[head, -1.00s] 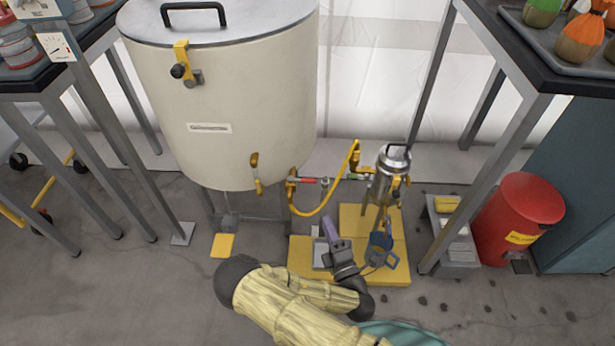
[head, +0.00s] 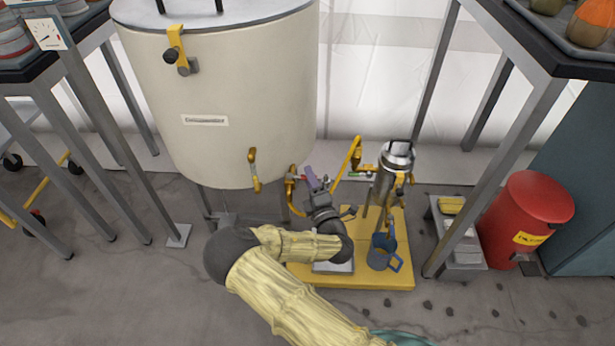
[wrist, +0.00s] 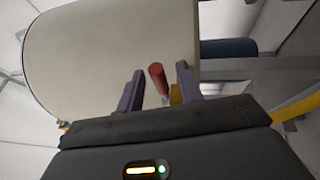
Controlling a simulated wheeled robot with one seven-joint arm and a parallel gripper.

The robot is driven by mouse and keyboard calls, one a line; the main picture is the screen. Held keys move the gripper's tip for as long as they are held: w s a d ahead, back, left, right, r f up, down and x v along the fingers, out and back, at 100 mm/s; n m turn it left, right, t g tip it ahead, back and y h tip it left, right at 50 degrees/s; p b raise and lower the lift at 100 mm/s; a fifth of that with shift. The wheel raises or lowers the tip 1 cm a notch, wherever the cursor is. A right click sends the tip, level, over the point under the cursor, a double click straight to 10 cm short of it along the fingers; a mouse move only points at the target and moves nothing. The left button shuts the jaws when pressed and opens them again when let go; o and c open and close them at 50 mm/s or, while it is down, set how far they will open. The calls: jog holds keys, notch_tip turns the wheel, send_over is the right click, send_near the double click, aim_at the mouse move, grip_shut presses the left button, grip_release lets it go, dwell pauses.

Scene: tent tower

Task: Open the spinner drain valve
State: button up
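A red valve handle (wrist: 157,79) points toward the wrist camera, between my gripper's two purple fingers. Only a small red bit of the handle (head: 301,177) shows beside the fingers in the head view. It is on the yellow pipework low at the right of a large cream drum (head: 235,110). My gripper (wrist: 160,68) is open, with gaps visible on both sides of the handle. In the head view my gripper (head: 316,178) is at the pipework and hides most of the valve. The drum's label (head: 205,120) is too small to read.
A small steel vessel (head: 394,165) stands on legs over a yellow platform (head: 350,275), right of my gripper. A blue-grey jug (head: 381,253) is below it. A yellow hose (head: 348,172) arches nearby. Table legs and a red bin (head: 525,215) stand to the right.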

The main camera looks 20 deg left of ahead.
jog(key=shift+x, duration=1.25)
grip_shut()
jog(key=shift+a, duration=0.1)
